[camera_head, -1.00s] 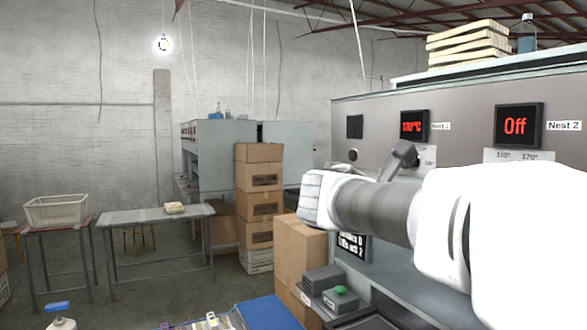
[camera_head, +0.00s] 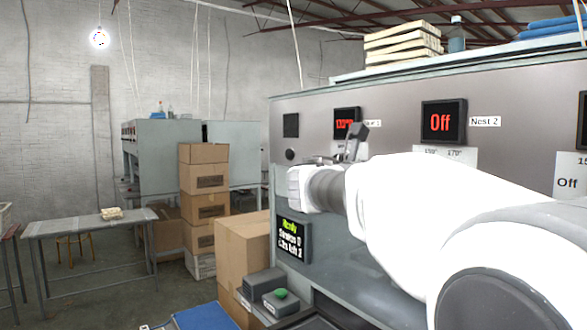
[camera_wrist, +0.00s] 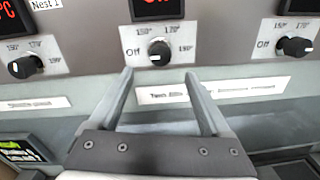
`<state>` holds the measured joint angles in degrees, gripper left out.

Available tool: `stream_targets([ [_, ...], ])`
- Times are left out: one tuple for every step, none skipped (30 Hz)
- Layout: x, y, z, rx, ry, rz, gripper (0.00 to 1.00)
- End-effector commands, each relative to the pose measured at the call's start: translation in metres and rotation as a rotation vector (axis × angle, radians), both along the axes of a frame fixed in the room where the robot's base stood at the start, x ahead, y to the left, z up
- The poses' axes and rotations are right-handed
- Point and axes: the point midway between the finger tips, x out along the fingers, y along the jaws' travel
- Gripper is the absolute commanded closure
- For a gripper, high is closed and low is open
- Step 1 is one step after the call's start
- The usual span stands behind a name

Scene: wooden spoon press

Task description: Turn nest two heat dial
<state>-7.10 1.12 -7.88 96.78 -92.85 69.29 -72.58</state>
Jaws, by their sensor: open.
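The nest two heat dial (camera_wrist: 159,52) is a black knob on a pale scale plate, in the middle of the wrist view. Its scale runs from "Off" at the left to 190° at the right. In the head view, the red display (camera_head: 442,121) beside the "Nest 2" label reads "Off"; my arm hides the dial below it. My gripper (camera_wrist: 158,75) is open and empty. Its two fingers point toward the panel, one to each side below the dial, and the dial shows between and above the tips. Whether they touch the panel cannot be told.
The nest one dial (camera_wrist: 25,66) is to the left and another dial (camera_wrist: 295,46) to the right on the same panel. A small black status screen (camera_head: 294,240) is lower on the machine. Cardboard boxes (camera_head: 204,205) are stacked left of it.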

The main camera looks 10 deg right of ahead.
Motion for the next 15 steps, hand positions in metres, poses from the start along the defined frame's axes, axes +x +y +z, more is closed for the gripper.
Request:
stream_targets([
  [0.003, -0.013, 0.0, -0.001, 0.002, -0.005, 0.18],
  [0.006, -0.018, 0.0, -0.001, 0.002, -0.005, 0.18],
  [0.009, -0.027, 0.0, -0.001, 0.001, -0.005, 0.18],
  [0.011, -0.033, 0.0, 0.0, 0.001, -0.006, 0.18],
  [0.013, -0.039, 0.0, -0.001, 0.002, -0.005, 0.18],
  [0.016, -0.047, 0.0, -0.001, 0.001, -0.004, 0.18],
  [0.018, -0.052, 0.0, -0.001, 0.001, -0.005, 0.18],
  [0.02, -0.058, 0.0, -0.001, 0.001, -0.004, 0.18],
  [0.022, -0.064, 0.0, -0.001, 0.001, -0.004, 0.18],
  [0.024, -0.068, 0.0, 0.0, 0.0, -0.003, 0.18],
  [0.026, -0.072, 0.0, 0.0, 0.0, -0.003, 0.18],
  [0.027, -0.077, 0.0, -0.001, 0.001, -0.003, 0.18],
  [0.029, -0.08, 0.0, 0.0, 0.0, -0.002, 0.18],
  [0.03, -0.083, 0.0, -0.001, 0.0, -0.002, 0.18],
  [0.031, -0.086, 0.0, 0.0, -0.001, -0.003, 0.18],
])
